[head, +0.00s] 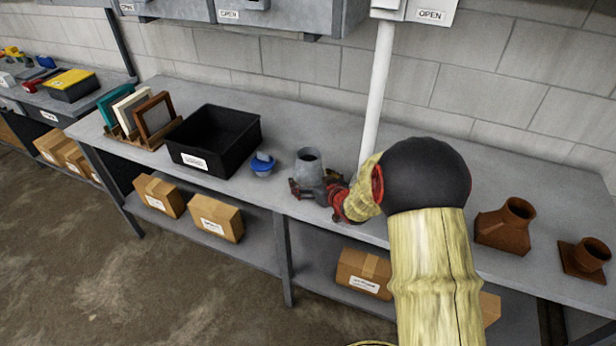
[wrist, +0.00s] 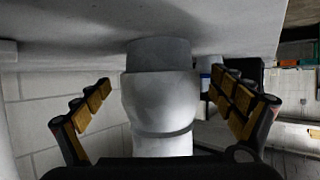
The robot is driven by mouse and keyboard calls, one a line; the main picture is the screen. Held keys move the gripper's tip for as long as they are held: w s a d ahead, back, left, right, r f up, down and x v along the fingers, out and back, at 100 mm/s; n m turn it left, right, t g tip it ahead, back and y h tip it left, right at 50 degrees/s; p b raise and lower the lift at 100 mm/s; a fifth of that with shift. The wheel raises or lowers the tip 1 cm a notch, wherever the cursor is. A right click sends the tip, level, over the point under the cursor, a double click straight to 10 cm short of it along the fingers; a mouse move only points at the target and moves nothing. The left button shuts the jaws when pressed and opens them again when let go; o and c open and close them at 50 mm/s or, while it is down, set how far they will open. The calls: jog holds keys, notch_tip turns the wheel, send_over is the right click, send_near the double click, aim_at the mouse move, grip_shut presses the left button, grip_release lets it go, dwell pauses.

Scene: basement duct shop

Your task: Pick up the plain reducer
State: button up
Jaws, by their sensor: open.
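A grey, stepped round reducer (head: 309,161) stands upright on the bench in the head view, with a wider part and an open top. It also shows in the wrist view (wrist: 160,100), where the picture is upside down and the reducer lies between the two fingers. My gripper (head: 316,190) is open with its fingers on either side of the lower part of the reducer. Gaps show between the fingers and its sides in the wrist view. My gripper also shows in the wrist view (wrist: 165,105). The reducer's lower part is partly hidden by my gripper in the head view.
A blue fitting (head: 262,164) and a black bin (head: 214,140) stand left of the reducer. A rack of panels (head: 140,115) is further left. Two rust-brown fittings (head: 505,226) (head: 587,257) stand at the right. A white pipe (head: 377,95) rises behind my arm.

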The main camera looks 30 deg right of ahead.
jog(key=shift+x, duration=0.95)
jog(key=c, duration=1.4)
